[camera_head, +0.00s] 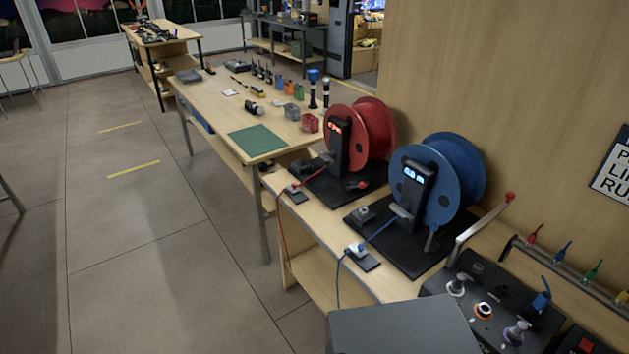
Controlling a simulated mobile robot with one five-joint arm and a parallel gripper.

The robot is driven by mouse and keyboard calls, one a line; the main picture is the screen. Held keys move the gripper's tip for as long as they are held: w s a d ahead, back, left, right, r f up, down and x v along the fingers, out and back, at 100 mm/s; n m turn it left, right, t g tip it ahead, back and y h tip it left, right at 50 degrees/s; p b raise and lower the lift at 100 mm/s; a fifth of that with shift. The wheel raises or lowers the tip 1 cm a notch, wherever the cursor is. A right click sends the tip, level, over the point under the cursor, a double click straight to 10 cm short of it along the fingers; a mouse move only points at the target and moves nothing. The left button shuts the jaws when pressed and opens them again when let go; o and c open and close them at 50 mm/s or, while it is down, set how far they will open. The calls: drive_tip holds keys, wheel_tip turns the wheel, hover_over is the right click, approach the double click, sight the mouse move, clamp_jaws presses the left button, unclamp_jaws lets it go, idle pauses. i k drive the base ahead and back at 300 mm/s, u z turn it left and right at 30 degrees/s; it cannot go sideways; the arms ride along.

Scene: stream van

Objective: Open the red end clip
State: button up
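A red cable reel (375,130) stands on a black base on the wooden bench in the middle of the view. A red cable (313,178) runs from it to a small pale clip (293,189) on a dark plate near the bench's left edge, then hangs down over the edge. This appears to be the red end clip; it is too small to tell whether it is open or shut. My gripper is not in view.
A blue reel (468,165) stands nearer, its blue cable passing a similar clip (357,249). A metal lever (480,230) with a red knob and a control panel (495,305) are at lower right. A longer workbench (215,98) stands behind.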

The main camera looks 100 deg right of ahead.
sight(293, 185)
drive_tip(key=z, duration=0.05)
drive_tip(key=k, duration=0.35)
drive_tip(key=z, duration=0.95)
drive_tip(key=i, duration=0.5)
